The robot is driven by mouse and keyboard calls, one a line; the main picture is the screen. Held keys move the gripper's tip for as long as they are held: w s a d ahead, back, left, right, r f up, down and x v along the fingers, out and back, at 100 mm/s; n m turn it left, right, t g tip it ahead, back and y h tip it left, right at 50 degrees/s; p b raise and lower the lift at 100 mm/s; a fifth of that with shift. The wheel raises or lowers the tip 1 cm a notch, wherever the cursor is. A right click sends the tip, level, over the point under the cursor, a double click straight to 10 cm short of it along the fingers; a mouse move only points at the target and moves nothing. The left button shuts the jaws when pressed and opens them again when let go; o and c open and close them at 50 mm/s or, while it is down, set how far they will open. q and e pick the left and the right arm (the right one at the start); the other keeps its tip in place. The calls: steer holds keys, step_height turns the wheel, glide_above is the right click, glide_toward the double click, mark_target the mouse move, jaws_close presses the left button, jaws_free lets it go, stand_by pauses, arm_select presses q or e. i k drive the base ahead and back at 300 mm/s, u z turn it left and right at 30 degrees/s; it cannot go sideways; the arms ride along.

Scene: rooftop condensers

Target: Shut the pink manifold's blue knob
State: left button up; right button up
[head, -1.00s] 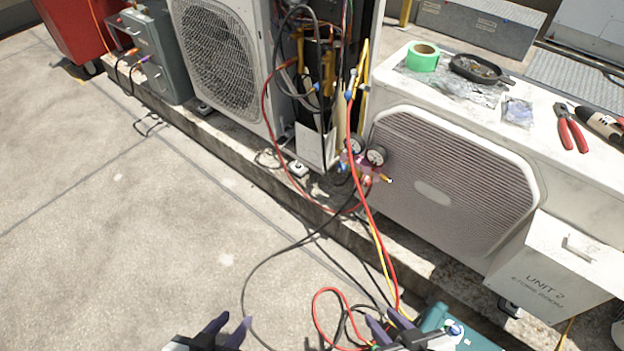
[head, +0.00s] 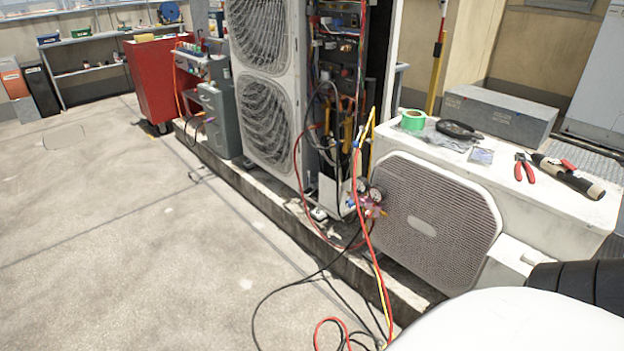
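The pink manifold (head: 369,208) hangs in front of the condensers in the head view, between the tall open unit and the low white unit. Two round gauges (head: 375,195) sit on top of it. A small blue spot at its left end (head: 351,204) looks like the blue knob; its setting is too small to tell. Red, yellow and dark hoses run from the manifold. Neither of my grippers is in view. A white and black part at the bottom right looks like my own arm, with no fingers showing.
The low white condenser (head: 437,215) carries green tape (head: 413,120), red pliers (head: 524,168) and a dark-and-tan tool (head: 568,177). Hoses (head: 385,295) trail down to the floor in front. A concrete curb (head: 290,215) runs under the units. The floor at left is clear.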

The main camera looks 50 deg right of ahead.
mark_target(349, 203)
steer(key=i, duration=1.7)
steer(key=z, duration=0.45)
steer(key=i, duration=1.95)
steer(key=z, duration=2.1)
steer(key=i, duration=0.9)
steer(key=z, duration=0.8)
